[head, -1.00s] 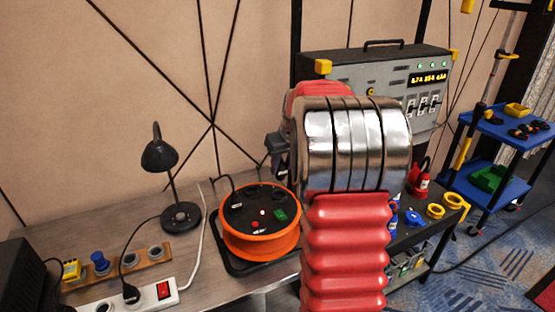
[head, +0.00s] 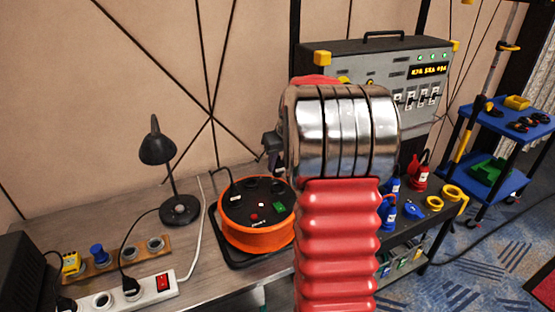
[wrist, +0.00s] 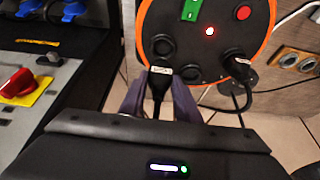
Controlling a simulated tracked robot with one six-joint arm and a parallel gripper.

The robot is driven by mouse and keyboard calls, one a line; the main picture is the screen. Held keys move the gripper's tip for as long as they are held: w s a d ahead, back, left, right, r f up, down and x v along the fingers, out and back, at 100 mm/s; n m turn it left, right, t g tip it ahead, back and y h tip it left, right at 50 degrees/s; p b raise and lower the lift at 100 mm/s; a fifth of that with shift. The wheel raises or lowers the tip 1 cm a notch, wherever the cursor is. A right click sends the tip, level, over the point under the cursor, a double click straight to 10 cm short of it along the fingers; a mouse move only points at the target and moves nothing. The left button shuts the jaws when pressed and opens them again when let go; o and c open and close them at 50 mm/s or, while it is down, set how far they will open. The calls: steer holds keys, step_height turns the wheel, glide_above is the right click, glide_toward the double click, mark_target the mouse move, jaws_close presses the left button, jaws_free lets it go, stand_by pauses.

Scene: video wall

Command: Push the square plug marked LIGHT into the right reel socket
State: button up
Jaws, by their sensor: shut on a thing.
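The orange cable reel (head: 255,240) stands on the bench, with its black face up. My gripper (wrist: 158,88) is shut on a black plug (wrist: 157,82) with a pale label, too small to read, and a dark cable. The plug is close to a dark socket (wrist: 162,46); I cannot tell whether they touch. Another labelled black plug (wrist: 238,66) sits at the reel's other side. My arm hides most of the gripper in the head view.
A black lamp (head: 160,150) and a white power strip (head: 150,290) stand left of the reel. A wooden strip with several sockets (head: 105,266) lies behind the power strip. A grey control case (head: 420,75) and a blue cart (head: 500,130) are at the right.

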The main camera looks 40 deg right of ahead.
mark_target(280, 173)
steer(key=shift+f, duration=1.9)
steer(key=shift+s+f, duration=0.1)
steer(key=shift+f, duration=0.9)
stand_by(1.5)
steer(key=o, duration=1.2)
steer(key=shift+o, duration=0.8)
steer(key=shift+o, duration=1.4)
steer(key=shift+r, duration=0.15)
steer(key=shift+r, duration=2.9)
